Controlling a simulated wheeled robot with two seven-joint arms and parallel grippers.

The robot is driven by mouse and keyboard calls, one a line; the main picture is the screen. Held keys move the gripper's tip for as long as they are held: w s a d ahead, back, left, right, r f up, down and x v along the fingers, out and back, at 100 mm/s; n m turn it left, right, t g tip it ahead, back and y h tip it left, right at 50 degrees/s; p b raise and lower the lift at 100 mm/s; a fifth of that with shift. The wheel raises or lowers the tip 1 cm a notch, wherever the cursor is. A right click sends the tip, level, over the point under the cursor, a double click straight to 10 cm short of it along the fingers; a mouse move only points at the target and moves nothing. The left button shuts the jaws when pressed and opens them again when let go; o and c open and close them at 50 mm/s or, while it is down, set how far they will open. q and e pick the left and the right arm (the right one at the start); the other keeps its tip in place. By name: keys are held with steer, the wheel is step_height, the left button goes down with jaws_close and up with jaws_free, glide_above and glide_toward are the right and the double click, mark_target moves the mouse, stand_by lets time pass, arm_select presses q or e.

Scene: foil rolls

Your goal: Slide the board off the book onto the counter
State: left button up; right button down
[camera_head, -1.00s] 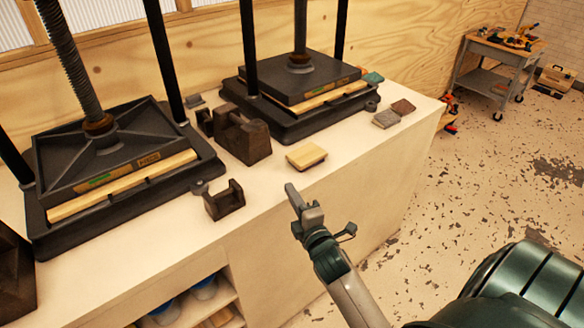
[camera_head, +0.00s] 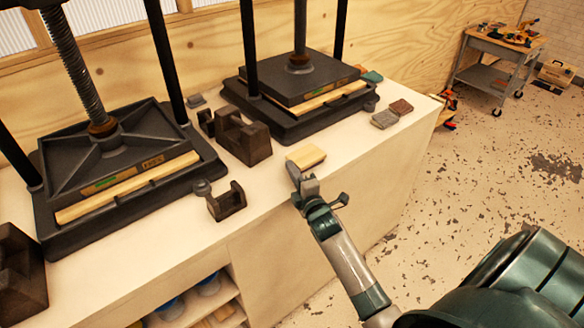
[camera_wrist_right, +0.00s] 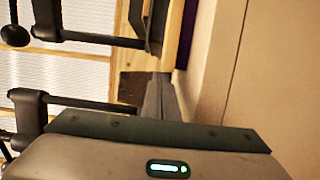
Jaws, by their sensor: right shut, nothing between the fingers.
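A small tan board (camera_head: 306,156) lies near the counter's front edge in the head view. A book under it cannot be made out clearly. My right gripper (camera_head: 296,172) is shut and empty, with its tips close to the board's near left end. Whether they touch it I cannot tell. In the right wrist view the shut dark fingers (camera_wrist_right: 157,98) point towards the counter and the press side. My left gripper is not in view.
Two black presses (camera_head: 135,160) (camera_head: 300,90) stand on the counter (camera_head: 150,248). A dark iron block (camera_head: 243,138) and a dark bracket (camera_head: 227,201) lie left of the board. Two small blocks (camera_head: 385,119) (camera_head: 401,107) lie to its right.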

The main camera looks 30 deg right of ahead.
mark_target(302, 169)
steer(key=shift+d, duration=0.1)
steer(key=shift+d, duration=1.55)
steer(key=shift+w+a, duration=0.1)
